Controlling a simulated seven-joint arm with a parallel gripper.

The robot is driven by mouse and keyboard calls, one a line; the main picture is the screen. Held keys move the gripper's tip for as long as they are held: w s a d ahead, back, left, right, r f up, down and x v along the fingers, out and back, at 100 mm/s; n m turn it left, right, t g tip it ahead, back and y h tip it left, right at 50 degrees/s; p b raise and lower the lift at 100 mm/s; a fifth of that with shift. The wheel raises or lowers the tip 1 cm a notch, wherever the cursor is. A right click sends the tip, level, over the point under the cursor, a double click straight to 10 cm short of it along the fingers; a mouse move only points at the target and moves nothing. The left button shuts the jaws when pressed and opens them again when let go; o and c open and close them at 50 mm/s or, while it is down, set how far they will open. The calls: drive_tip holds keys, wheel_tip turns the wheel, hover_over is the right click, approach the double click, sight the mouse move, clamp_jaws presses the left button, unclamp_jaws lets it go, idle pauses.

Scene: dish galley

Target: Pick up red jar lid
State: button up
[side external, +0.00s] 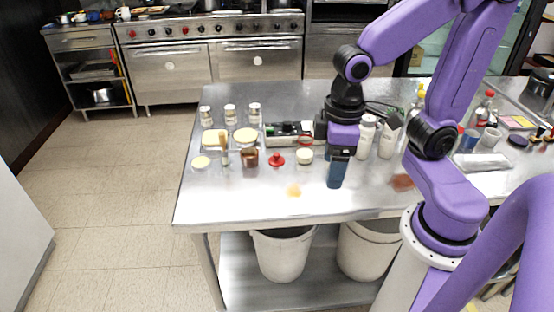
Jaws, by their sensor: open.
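A small red piece (277,159), which looks like the red jar lid, lies on the steel table left of my gripper. It has a raised middle. My gripper (341,154) points down over the table to the right of the red piece and is apart from it. Its jaws are open but small and dark in this view. A dark blue container (337,176) shows just below and in front of my gripper; I cannot tell whether they touch.
A cream round lid (304,156) and a brown jar (249,158) flank the red piece. White bottles (366,136) stand close right of my gripper. Several small jars (230,114) stand at the back left. The table's front left (230,200) is mostly clear.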

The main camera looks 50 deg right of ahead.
drive_tip(key=w+m, duration=0.6)
drive_tip(key=w, duration=0.1)
drive_tip(key=m+h, duration=0.2)
drive_tip(key=m, duration=1.7)
hover_over(276, 154)
drive_tip(key=f, duration=1.1)
drive_tip(key=shift+s+a+f, duration=0.3)
drive_tip(key=shift+a+f, duration=0.05)
drive_tip(key=shift+w+d+f, duration=0.15)
drive_tip(key=shift+f, duration=1.35)
drive_tip(key=shift+w+d+f, duration=0.15)
drive_tip(key=shift+f, duration=1.3)
drive_tip(key=c, duration=1.1)
